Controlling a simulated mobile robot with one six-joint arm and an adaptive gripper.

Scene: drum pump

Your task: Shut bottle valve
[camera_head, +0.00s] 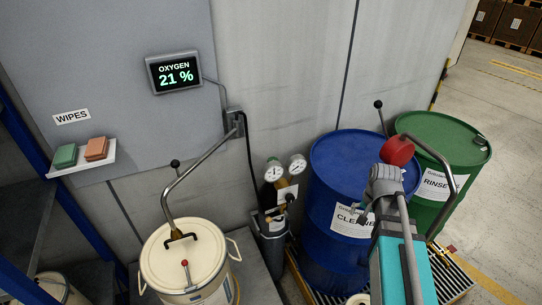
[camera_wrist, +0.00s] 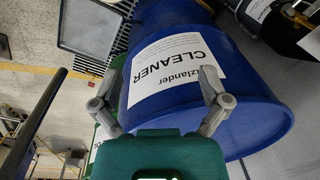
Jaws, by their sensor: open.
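The gas bottle (camera_head: 271,232) stands upright in a dark holder against the wall, left of the blue drum in the head view. Its top carries two round gauges (camera_head: 285,170) and brass fittings. A small dark knob (camera_head: 290,197) shows beside the fittings; I cannot tell whether it is the valve or how it is set. My gripper (camera_head: 372,195) is in front of the blue drum, right of the bottle and apart from it. In the wrist view my gripper (camera_wrist: 160,77) has its fingers spread, with nothing held and the drum's CLEANER label beyond.
The blue drum (camera_head: 330,165) and green drum (camera_head: 440,140) stand on a grated pallet at right. A red pump part (camera_head: 397,151) is behind my arm. Open floor lies far right.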

